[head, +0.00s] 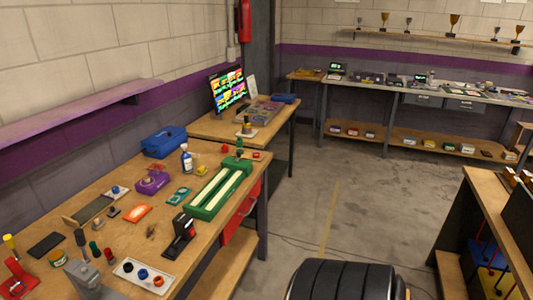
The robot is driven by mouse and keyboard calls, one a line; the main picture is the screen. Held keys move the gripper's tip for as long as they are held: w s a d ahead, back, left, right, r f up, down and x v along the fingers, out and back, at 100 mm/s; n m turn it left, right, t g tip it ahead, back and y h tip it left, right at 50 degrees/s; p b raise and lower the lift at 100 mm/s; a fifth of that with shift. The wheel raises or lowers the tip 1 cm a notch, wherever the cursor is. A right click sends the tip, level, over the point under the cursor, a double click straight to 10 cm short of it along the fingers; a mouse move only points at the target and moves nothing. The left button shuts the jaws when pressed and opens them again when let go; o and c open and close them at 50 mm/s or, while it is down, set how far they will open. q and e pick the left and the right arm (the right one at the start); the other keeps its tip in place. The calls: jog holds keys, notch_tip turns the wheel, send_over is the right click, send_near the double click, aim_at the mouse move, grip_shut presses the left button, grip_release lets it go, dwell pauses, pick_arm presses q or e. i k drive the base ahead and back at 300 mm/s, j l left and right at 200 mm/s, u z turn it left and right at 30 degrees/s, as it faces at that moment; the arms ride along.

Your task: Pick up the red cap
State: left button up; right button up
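Several small red items lie on the long wooden workbench (205,243) at left, and I cannot tell for sure which is the red cap. A small round red piece (158,281) sits at the right end of a white tray (125,263), beside a blue one (142,274) and a black one (128,267). Another small red piece (224,149) lies at the bench's far end, and a third red piece (256,155) lies near the far right corner. Neither of my grippers is in view.
A dark ribbed round shape (340,279) stands at bottom centre. Open concrete floor (340,205) lies to the bench's right.

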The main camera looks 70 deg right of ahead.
aim_at(224, 148)
jog(key=z, duration=2.05)
